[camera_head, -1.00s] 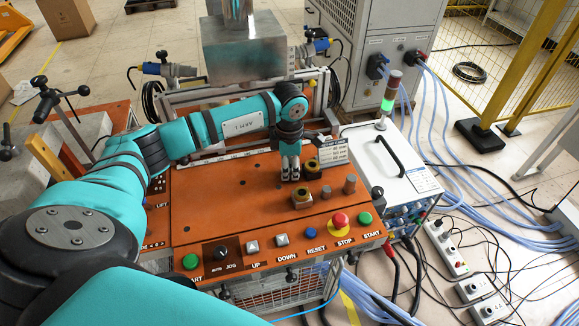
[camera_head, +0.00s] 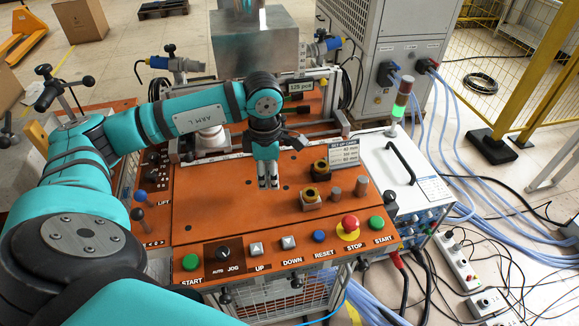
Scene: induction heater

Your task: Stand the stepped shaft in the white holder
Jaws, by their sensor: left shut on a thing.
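My left gripper (camera_head: 268,182) points down over the middle of the orange panel (camera_head: 225,205), left of the small parts there. It is shut on a slim thing, taken to be the stepped shaft, which the fingers hide almost fully. Its shape and lower end cannot be made out. A white round piece (camera_head: 210,138), which looks like the white holder, stands behind the panel to the left of the gripper. My left arm covers its upper part. My right gripper is not in view.
Right of the gripper stand a dark ring with a brass top (camera_head: 321,171), a block with a brass piece (camera_head: 311,198) and two grey-brown cylinders (camera_head: 336,194) (camera_head: 361,186). A small sign (camera_head: 344,152) stands behind them. Buttons line the front edge. The panel's left part is clear.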

